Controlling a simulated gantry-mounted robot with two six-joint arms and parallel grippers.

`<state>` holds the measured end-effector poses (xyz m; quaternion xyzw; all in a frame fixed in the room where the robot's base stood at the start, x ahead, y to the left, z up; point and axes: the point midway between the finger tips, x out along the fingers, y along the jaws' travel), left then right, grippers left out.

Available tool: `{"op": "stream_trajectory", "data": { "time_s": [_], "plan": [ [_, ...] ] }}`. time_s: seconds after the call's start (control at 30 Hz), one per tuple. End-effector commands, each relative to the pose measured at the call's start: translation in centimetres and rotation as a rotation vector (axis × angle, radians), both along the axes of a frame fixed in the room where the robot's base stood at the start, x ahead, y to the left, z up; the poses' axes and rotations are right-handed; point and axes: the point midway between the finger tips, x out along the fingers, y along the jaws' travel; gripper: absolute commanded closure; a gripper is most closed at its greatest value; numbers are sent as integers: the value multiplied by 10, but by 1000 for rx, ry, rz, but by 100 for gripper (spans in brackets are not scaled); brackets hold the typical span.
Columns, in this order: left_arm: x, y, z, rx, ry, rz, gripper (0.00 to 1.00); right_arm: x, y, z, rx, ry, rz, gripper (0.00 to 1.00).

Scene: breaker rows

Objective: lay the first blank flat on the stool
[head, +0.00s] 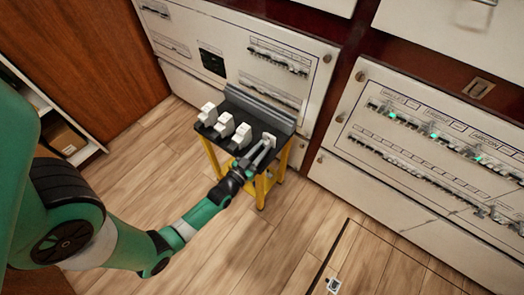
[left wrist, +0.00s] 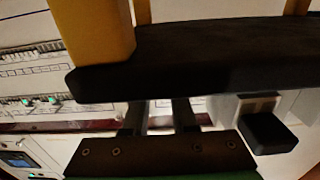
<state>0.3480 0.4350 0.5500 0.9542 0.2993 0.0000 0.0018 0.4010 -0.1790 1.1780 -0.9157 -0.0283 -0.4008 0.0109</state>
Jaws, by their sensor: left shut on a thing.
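The stool (head: 258,126) has a black seat and yellow legs and stands before the cabinets. Several white blocks, such as this one (head: 223,125), stand along its seat. My left gripper (head: 266,145) is at the right end of the row, just over the seat, shut on a small pale piece. I cannot tell if this piece is the first blank or whether it touches the seat. In the left wrist view the seat (left wrist: 200,65) hides my fingertips and what they hold; a white block with a black knob (left wrist: 268,132) shows beside them. My right gripper is out of view.
A grey bar (head: 262,106) runs along the seat's back edge. White cabinet panels with breaker rows (head: 430,130) stand behind and right, some with green lights. Wooden floor (head: 290,230) is clear in front. A small white-and-dark thing (head: 333,285) shows at the bottom.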

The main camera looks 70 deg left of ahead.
Motion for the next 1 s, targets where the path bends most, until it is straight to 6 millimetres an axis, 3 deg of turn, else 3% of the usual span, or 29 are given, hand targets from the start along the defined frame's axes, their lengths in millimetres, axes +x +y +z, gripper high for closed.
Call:
{"op": "stream_trajectory", "data": {
  "time_s": [0.3, 0.33, 0.5, 0.87, 1.0],
  "plan": [
    [0, 0, -3, 1, -2, 0, 100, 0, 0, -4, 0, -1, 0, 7],
    [0, 0, -3, 1, -2, 0, 73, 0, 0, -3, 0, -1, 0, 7],
    [0, 0, -2, 1, -1, 0, 45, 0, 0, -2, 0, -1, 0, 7],
    [0, 0, 6, 1, -2, 0, 45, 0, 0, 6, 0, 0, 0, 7],
    [-21, -15, 3, -2, 2, 0, 45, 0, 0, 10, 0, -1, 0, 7]
  ]
}}
